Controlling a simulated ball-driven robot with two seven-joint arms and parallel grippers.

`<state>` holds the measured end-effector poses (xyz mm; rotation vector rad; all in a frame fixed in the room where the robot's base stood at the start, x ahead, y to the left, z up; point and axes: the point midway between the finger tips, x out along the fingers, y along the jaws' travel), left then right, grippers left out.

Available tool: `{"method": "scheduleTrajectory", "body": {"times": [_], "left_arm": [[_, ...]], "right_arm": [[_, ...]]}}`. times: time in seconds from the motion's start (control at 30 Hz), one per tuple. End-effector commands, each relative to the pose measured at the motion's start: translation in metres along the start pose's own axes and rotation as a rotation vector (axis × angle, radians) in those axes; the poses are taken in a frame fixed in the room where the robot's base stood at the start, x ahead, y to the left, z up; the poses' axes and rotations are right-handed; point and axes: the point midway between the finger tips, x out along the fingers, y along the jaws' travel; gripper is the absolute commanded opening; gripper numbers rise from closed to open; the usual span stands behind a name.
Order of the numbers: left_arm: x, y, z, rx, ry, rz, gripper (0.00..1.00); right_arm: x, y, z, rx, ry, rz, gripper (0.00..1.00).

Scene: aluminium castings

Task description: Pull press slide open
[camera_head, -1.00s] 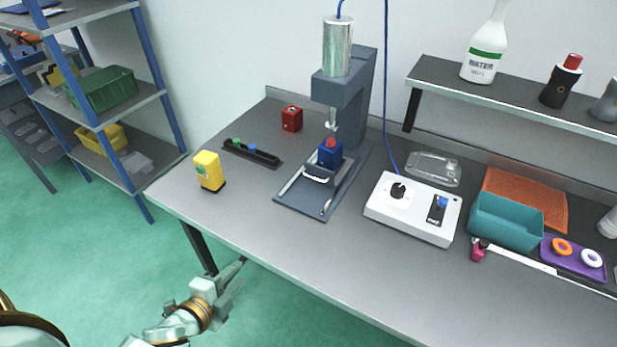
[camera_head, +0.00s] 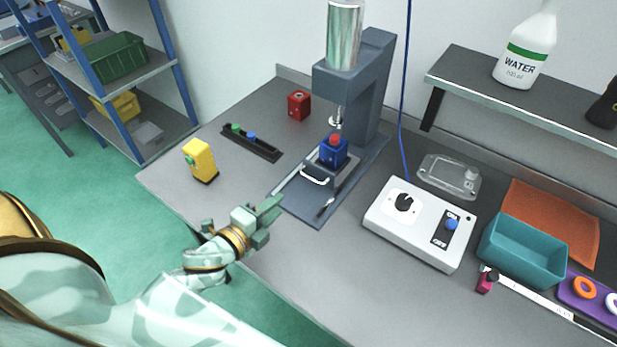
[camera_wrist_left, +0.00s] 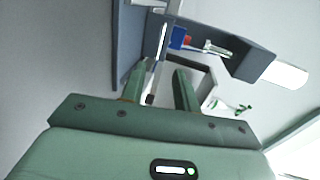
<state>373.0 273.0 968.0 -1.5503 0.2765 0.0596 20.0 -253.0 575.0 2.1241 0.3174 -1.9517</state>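The press (camera_head: 362,95) stands at the back of the grey bench. Its slide carries a blue block with a red top (camera_head: 333,152) under the ram, and a pale curved handle (camera_head: 314,179) at its front. The slide sits well back on the dark base plate (camera_head: 309,212), whose front part is bare. My left gripper (camera_head: 275,206) is at the bench's front edge, to the front left of the handle and apart from it. In the left wrist view its two fingers (camera_wrist_left: 158,82) are spread with nothing between them; the blue block (camera_wrist_left: 177,39) shows beyond. My right gripper is not in view.
A white control box (camera_head: 420,222) stands right of the press. A yellow block (camera_head: 200,160), a black strip with coloured buttons (camera_head: 250,142) and a red block (camera_head: 299,105) are to the left. A teal bin (camera_head: 522,252) is further right.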

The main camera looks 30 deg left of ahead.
Motion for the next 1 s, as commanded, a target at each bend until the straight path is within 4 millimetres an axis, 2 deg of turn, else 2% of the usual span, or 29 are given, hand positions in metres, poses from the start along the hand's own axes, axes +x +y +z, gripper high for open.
{"method": "scheduleTrajectory", "body": {"times": [0.1,0.3,0.5,0.7,0.93,0.97,1.0], "left_arm": [[0.033,-0.001,0.001,0.003,0.000,-0.003,0.31],[0.083,0.000,0.000,0.001,0.000,-0.002,0.31],[0.116,0.001,0.000,-0.001,0.000,-0.001,0.31],[0.128,0.001,0.000,-0.002,0.000,0.001,0.31],[0.129,0.000,0.000,-0.001,0.000,0.001,0.31],[0.129,0.000,0.000,-0.001,0.000,0.001,0.25],[0.129,0.000,0.000,-0.001,0.000,0.001,0.14]], "right_arm": [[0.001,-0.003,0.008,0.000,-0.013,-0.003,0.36],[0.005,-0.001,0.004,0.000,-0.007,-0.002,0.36],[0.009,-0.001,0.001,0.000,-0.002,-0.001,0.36],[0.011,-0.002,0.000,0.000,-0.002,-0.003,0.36],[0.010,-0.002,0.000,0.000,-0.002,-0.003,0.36],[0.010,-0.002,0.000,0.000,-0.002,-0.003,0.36],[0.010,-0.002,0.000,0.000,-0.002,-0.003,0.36]]}}
